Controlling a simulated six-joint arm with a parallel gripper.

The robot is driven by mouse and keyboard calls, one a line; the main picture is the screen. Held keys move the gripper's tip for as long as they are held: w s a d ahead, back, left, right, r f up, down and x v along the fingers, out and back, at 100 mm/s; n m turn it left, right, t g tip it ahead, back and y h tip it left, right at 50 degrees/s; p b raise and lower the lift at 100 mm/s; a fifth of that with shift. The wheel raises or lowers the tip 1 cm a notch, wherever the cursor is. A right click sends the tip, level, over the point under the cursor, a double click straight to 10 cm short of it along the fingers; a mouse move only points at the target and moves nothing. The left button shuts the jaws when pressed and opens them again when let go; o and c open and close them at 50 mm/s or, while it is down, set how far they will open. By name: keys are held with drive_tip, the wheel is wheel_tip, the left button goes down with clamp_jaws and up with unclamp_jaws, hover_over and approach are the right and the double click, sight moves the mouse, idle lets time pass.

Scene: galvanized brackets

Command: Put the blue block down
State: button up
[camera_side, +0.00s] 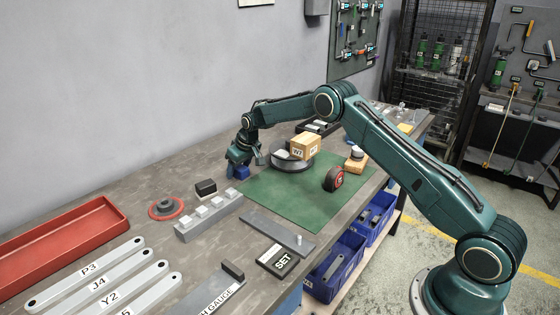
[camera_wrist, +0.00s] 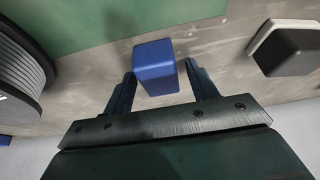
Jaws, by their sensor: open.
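The blue block (camera_side: 241,172) sits on the grey bench top just off the far left edge of the green mat (camera_side: 310,190). My gripper (camera_side: 244,161) is right over it in the side view and partly hides it. In the wrist view the blue block (camera_wrist: 156,66) lies between and slightly beyond the fingertips of my open gripper (camera_wrist: 161,78). A gap shows between the block and the right finger. The left finger is close to the block, and I cannot tell whether it touches.
A black block (camera_side: 206,188) is close by at the left. A grey stepped rail (camera_side: 208,215) and a red tray (camera_side: 65,240) lie nearer the front. The mat's middle is clear.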

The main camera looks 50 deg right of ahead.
drive_tip(key=shift+r, duration=0.15)
drive_tip(key=v, duration=1.2)
drive_tip(key=shift+r, duration=0.1)
idle(0.6)
drive_tip(key=s+a+r, duration=0.4)
drive_tip(key=s+r, duration=0.5)
drive_tip(key=s, duration=0.2)
drive_tip(key=s+a+r, duration=0.4)
drive_tip(key=s+r, duration=0.5)
drive_tip(key=s, duration=0.1)
drive_tip(key=s+a+f, duration=0.1)
drive_tip(key=s, duration=1.2)
drive_tip(key=s+a+f+t, duration=0.1)
drive_tip(key=s+a+f, duration=0.1)
drive_tip(key=s, duration=1)
drive_tip(key=shift+s+f, duration=0.3)
drive_tip(key=shift+s, duration=0.1)
